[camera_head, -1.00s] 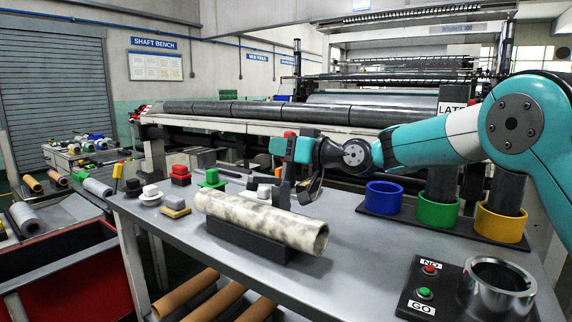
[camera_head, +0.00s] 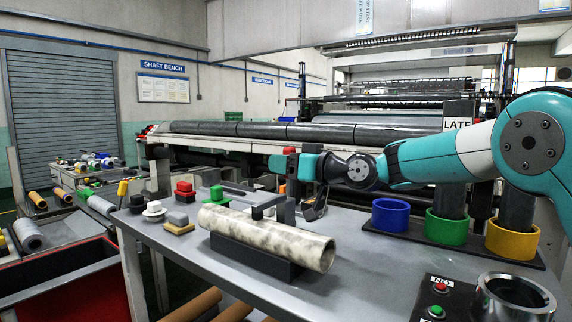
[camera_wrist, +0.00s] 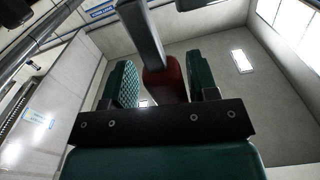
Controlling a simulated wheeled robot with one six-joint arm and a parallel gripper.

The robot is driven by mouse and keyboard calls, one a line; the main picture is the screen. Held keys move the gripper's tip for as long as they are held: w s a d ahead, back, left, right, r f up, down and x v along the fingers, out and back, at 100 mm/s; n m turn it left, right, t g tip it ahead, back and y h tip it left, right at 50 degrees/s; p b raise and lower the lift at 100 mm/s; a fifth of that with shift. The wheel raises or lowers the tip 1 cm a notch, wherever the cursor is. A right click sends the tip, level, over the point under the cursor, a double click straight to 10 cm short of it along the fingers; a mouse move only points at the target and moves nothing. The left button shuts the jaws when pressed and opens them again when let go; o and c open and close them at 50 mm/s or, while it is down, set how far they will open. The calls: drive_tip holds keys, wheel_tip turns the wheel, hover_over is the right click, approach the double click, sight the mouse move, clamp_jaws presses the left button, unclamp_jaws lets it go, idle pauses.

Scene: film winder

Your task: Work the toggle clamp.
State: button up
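The toggle clamp stands on the bench behind the mottled pale roll (camera_head: 268,237). Its dark grey lever (camera_head: 287,208) stands upright with a red grip (camera_head: 288,151) at its top, and a grey bar (camera_head: 263,209) reaches left from it. My teal gripper (camera_head: 290,166) is at the top of the lever, one finger on the near side hiding part of it. In the wrist view the red grip (camera_wrist: 164,86) lies between my two green fingers (camera_wrist: 162,92). A gap shows on the left of the grip, so the fingers look open around it.
The roll rests on a dark cradle (camera_head: 243,257) on the grey bench (camera_head: 358,268). Small coloured parts lie to the left. Blue, green and yellow rings (camera_head: 390,214) stand at right. A button box (camera_head: 440,298) and metal ring (camera_head: 512,297) are front right.

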drive_tip(key=b+v, duration=0.1)
drive_tip(key=v, duration=1.6)
drive_tip(key=shift+d+b, duration=0.2)
drive_tip(key=shift+b, duration=0.1)
